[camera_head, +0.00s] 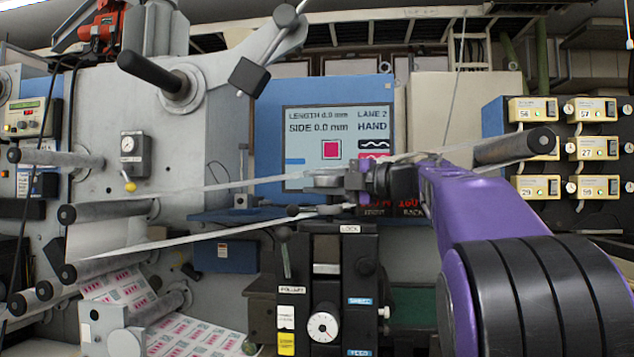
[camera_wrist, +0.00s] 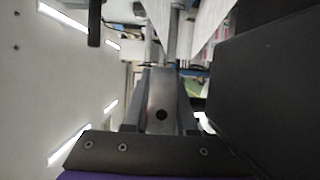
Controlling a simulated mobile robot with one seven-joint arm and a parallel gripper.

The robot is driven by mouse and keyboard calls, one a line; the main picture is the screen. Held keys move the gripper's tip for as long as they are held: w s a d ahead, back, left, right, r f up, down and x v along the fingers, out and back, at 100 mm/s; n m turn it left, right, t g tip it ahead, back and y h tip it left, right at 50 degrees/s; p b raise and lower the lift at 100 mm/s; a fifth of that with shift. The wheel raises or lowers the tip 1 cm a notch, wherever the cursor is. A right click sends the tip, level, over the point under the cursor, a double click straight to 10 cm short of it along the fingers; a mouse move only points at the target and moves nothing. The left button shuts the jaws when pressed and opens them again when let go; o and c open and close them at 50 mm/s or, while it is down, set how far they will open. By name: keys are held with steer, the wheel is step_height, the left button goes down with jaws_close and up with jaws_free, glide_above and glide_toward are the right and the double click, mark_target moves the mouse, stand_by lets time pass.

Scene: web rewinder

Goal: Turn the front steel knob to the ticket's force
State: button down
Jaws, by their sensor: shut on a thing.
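My gripper (camera_head: 328,184) reaches in from the right on my purple arm, above the black block labelled LOCK (camera_head: 350,229). It is shut on a grey steel part, which shows between the fingers in the wrist view (camera_wrist: 162,100). I cannot tell for sure whether this part is the front steel knob; the fingers and wrist hide most of it. A white round dial (camera_head: 323,327) sits low on the black block. White and yellow labels (camera_head: 286,330) are left of it, too small to read. I cannot make out a ticket or its force.
A screen (camera_head: 338,146) behind reads length and side 0.0 mm, lane 2, HAND. A red digit display (camera_head: 395,205) is partly hidden by my wrist. Rollers (camera_head: 110,210) and printed web (camera_head: 200,335) are at left. Yellow numbered modules (camera_head: 532,109) stand at right.

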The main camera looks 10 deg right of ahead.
stand_by(0.4)
steer(key=c, duration=0.7)
jaws_free()
steer(key=shift+a, duration=0.1)
steer(key=b+v, duration=0.1)
steer(key=v, duration=1.6)
steer(key=shift+s+d, duration=0.1)
steer(key=shift+d, duration=0.15)
